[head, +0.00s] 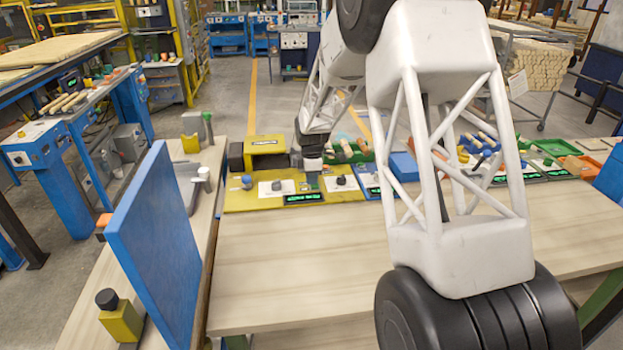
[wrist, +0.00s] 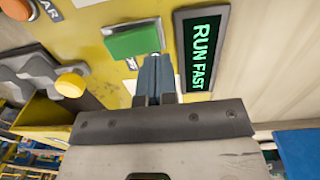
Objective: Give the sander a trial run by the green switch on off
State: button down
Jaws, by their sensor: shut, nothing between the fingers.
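The green switch (wrist: 133,40) sits on the yellow sander panel (wrist: 95,45) in the wrist view. My gripper (wrist: 155,60) is shut and empty, its fingertips at the lower right edge of the switch. I cannot tell whether they touch it. A dark display (wrist: 201,50) just right of the fingertips reads "RUN FAST" in green. In the head view the yellow panel (head: 237,200) lies at the back edge of the table, with the yellow and black sander (head: 265,146) behind it. My gripper (head: 312,165) is over the panel's right part, and the switch is not clear there.
An orange knob (wrist: 17,8) and a yellow-topped knob (wrist: 70,84) are left of the switch. A blue board (head: 155,245) stands upright at the left. Other stations with blocks and trays line the back right. The wooden tabletop (head: 300,265) in front is clear.

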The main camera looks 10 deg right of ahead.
notch_tip(320, 180, up, 14)
jog(key=s, duration=0.2)
jog(key=shift+s+f, duration=0.15)
jog(key=shift+s, duration=0.05)
dwell(0.3)
jog(key=shift+s, duration=0.1)
jog(key=s+d+r+m, duration=0.1)
jog(key=s+r+m, duration=0.25)
jog(key=s, duration=0.55)
jog(key=s+d+r+m+t, duration=0.1)
jog(key=s+r+m, duration=0.25)
jog(key=s, duration=0.45)
jog(key=s+d+r+m, duration=0.2)
jog(key=s+r, duration=0.2)
jog(key=s, duration=0.5)
jog(key=s+f+m, duration=0.2)
jog(key=s+m, duration=0.2)
jog(key=s, duration=0.9)
jog(key=s+d+f+m+t, duration=0.1)
jog(key=s+m, duration=0.4)
jog(key=s, duration=0.8)
jog(key=shift+f, duration=0.35)
